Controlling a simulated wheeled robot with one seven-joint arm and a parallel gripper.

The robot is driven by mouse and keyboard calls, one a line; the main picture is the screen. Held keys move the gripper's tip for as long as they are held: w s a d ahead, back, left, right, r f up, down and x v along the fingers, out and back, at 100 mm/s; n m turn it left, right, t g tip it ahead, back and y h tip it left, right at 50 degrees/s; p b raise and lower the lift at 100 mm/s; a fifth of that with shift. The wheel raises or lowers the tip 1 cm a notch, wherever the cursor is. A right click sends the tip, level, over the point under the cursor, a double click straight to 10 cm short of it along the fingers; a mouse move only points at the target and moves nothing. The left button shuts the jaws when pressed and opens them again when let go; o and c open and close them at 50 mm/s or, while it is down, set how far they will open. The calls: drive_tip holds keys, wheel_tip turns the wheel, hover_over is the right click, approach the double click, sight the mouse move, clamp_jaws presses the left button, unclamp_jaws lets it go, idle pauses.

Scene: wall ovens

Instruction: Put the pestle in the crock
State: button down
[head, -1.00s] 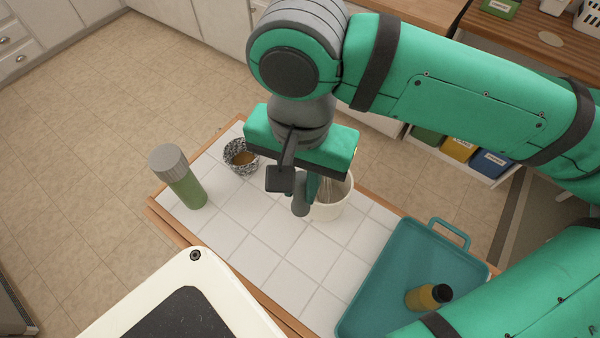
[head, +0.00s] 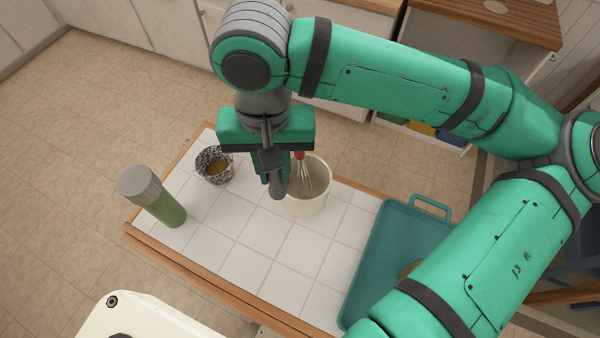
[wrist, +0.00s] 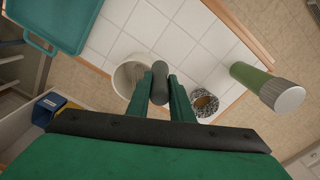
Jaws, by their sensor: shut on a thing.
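My gripper (head: 273,172) is shut on the dark grey pestle (head: 277,191), which hangs down below the fingers. In the wrist view the pestle (wrist: 160,77) sits between the two green fingers. The white crock (head: 308,206) stands on the tiled top just right of the pestle, with a whisk (head: 306,182) inside. In the head view the pestle overlaps the crock's left edge. In the wrist view the crock (wrist: 124,80) is beside the pestle, partly hidden by a finger. The pestle appears outside the crock's opening; its exact height is unclear.
A speckled bowl (head: 203,171) with brown contents and a green, grey-capped bottle (head: 165,208) stand left on the tiles. A teal tray (head: 372,265) lies at right, partly hidden by my arm. Bare tiles (head: 262,262) lie in front of the crock.

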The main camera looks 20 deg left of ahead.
drive_tip(key=w+d+f, duration=0.2)
drive_tip(key=w+f, duration=0.3)
drive_tip(key=f, duration=0.4)
drive_tip(key=shift+w+d+f, duration=0.15)
drive_tip(key=shift+w+f, duration=0.1)
drive_tip(key=shift+w, duration=0.05)
drive_tip(key=shift+w, duration=0.1)
